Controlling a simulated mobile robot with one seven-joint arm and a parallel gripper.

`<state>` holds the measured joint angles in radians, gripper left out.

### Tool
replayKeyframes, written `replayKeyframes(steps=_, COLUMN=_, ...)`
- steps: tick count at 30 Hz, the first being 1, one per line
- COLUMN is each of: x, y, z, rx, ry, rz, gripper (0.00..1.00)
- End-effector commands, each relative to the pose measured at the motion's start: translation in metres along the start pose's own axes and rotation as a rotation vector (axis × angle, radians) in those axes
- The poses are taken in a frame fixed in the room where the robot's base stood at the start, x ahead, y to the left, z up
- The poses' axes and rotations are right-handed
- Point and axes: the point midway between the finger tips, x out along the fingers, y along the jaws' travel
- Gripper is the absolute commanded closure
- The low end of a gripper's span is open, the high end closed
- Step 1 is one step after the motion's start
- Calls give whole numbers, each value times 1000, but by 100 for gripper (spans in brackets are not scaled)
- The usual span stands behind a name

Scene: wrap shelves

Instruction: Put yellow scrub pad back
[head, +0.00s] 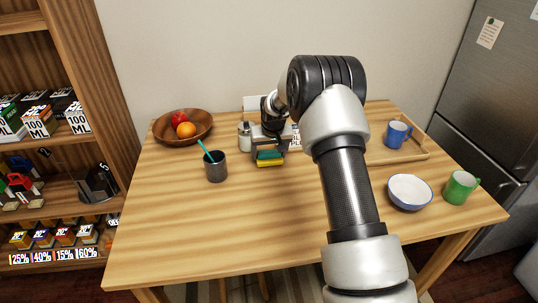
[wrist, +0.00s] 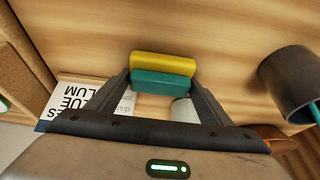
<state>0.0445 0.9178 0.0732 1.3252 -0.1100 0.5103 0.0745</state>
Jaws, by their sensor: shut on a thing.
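The yellow scrub pad (head: 270,162) has a teal layer along one side. It also shows in the wrist view (wrist: 162,63), with the yellow side farther from the palm and the teal side nearer. My gripper (head: 270,149) is shut on the pad, one finger at each end, as the wrist view (wrist: 162,80) shows. The pad is over the back middle of the wooden table (head: 210,225). I cannot tell whether it touches the tabletop. My gripper and wrist partly hide what stands behind it.
A dark cup with a teal stick (head: 216,170) stands left of my gripper. A white canister (head: 244,140) and a printed white item (wrist: 75,98) are close by. A fruit bowl (head: 183,127) is back left. A tray (head: 400,155), white bowl (head: 409,191) and green mug (head: 460,187) are right. Front-left is clear.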

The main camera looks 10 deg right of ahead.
Motion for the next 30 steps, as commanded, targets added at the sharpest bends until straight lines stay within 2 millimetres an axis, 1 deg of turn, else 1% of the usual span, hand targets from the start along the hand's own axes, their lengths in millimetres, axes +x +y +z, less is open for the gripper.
replayKeyframes(steps=7, x=0, y=0, z=-1, rx=0, ry=3, rz=0, gripper=48)
replayKeyframes(steps=11, x=5, y=0, z=1, rx=0, ry=2, rz=0, gripper=48)
replayKeyframes(steps=12, x=3, y=0, z=1, rx=0, ry=3, rz=0, gripper=22)
replayKeyframes(steps=14, x=3, y=0, z=1, rx=0, ry=2, rz=0, gripper=11)
replayKeyframes(steps=15, x=3, y=0, z=1, rx=0, ry=2, rz=0, gripper=8)
replayKeyframes(steps=24, x=1, y=0, z=0, rx=0, ry=3, rz=0, gripper=8)
replayKeyframes(steps=27, x=-7, y=0, z=-2, rx=-1, ry=3, rz=0, gripper=8)
replayKeyframes(steps=30, x=-24, y=0, z=-2, rx=-1, ry=4, rz=0, gripper=8)
